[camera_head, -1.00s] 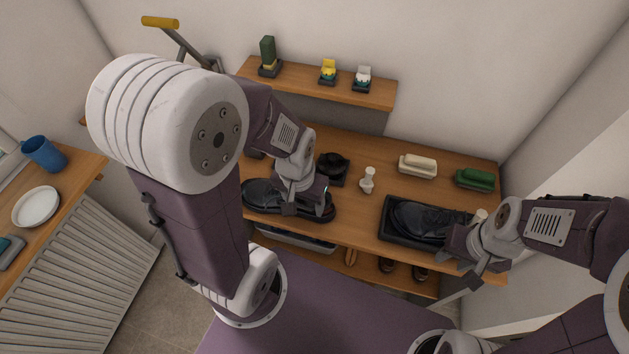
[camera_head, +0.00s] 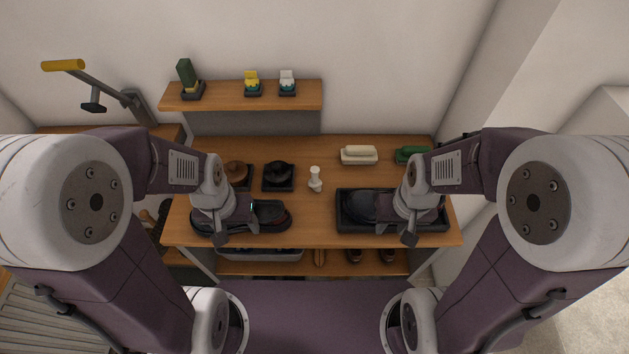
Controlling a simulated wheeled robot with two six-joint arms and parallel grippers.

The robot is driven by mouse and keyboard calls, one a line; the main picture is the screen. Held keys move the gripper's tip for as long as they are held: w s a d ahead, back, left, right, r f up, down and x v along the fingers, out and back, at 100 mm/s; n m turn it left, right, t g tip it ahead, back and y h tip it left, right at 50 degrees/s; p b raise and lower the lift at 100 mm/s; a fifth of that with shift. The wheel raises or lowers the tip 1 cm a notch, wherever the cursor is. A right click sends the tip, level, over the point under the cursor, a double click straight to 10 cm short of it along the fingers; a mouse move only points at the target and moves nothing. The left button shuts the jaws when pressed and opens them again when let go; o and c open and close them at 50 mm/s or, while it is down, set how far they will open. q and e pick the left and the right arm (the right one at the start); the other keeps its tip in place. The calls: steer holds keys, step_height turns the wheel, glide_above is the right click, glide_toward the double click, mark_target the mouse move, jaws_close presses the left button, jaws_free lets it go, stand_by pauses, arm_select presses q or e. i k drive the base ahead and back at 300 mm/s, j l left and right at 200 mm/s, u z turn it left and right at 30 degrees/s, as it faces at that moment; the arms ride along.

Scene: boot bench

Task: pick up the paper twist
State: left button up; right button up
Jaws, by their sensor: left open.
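A small white, narrow-waisted piece (camera_head: 315,179), which looks like the paper twist, stands upright in the middle of the wooden bench top. My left gripper (camera_head: 237,235) is open, over the dark shoe (camera_head: 272,213) to the left of the white piece and apart from it. My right gripper (camera_head: 422,229) is over the dark shoe in a black tray at the right, also apart from the white piece. Its far finger is hard to make out against the dark shoe, so its opening is unclear.
The black tray (camera_head: 345,223) is at the bench's right front. Round dark items on black pads (camera_head: 278,177) stand left of the white piece. A cream brush (camera_head: 359,154) and a green brush (camera_head: 407,154) lie behind. A shelf (camera_head: 220,97) with small items hangs above.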

mark_target(314, 183)
steer(key=l+u, duration=0.3)
steer(key=u, duration=0.2)
steer(key=l+u, duration=0.3)
steer(key=u, duration=0.2)
steer(key=l+u, duration=0.3)
steer(key=u, duration=0.2)
steer(key=k+l+u, duration=0.1)
steer(key=u, duration=0.35)
steer(key=k+l+u, duration=0.2)
steer(key=u, duration=0.3)
steer(key=l, duration=0.1)
